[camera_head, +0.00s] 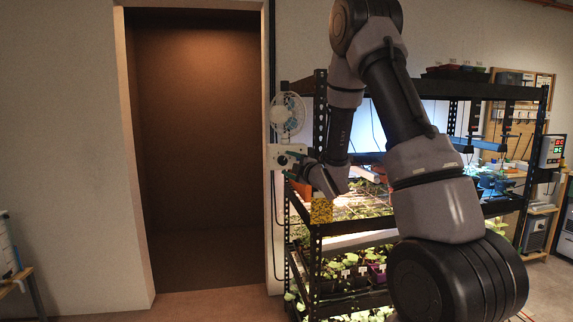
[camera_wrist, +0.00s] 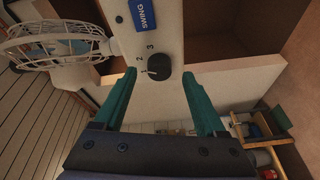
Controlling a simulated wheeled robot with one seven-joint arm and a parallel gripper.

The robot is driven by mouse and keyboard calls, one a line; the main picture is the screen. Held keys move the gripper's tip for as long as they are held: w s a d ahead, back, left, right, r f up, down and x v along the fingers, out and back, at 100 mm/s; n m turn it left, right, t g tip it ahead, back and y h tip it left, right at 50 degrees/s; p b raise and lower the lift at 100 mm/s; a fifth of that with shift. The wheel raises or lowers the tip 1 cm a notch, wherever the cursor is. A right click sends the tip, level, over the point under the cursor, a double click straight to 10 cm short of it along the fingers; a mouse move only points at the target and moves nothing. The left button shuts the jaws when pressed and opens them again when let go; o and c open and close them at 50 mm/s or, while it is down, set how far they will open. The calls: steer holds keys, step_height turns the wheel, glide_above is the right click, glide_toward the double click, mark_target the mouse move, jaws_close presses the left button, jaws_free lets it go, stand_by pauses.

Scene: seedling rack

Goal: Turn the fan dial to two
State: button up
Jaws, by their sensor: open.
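The fan dial (camera_wrist: 160,66) is a round black knob on a pale control panel (camera_wrist: 165,35), with the numbers 1, 2 and 3 printed around its left side. A small pale mark on the knob seems to point toward the 1. My gripper (camera_wrist: 157,74) is open, its two teal fingers one on each side of the dial, with gaps between them and the knob. In the head view my gripper (camera_head: 290,162) is at the panel below the white fan (camera_head: 287,114). The fan also shows in the wrist view (camera_wrist: 55,45). The dial is not clear in the head view.
A blue SWING label (camera_wrist: 145,14) is on the panel above the numbers. The black seedling rack (camera_head: 318,130) stands just right of the panel, with a yellow patterned card (camera_head: 321,211) on its post. A dark doorway (camera_head: 198,150) is to the left.

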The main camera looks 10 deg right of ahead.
steer(key=v, duration=0.8)
steer(key=shift+s, duration=0.25)
steer(key=shift+d, duration=0.1)
steer(key=s+d+r+m+g+h, duration=0.4)
steer(key=s+d+r+m+h, duration=0.4)
steer(key=m, duration=0.5)
steer(key=s+a+r+m+g+y, duration=0.1)
steer(key=s+a+m+g, duration=0.1)
steer(key=s, duration=0.5)
steer(key=s+a+r+m+g+y, duration=0.1)
steer(key=s+a+m+g+y, duration=0.1)
steer(key=s+m, duration=0.2)
steer(key=s+a+r+m+g+y, duration=0.1)
steer(key=s+a+r+m+g, duration=0.1)
steer(key=s, duration=0.8)
steer(key=shift+s+a+m, duration=0.2)
steer(key=shift+a+m, duration=0.15)
steer(key=shift+m, duration=0.55)
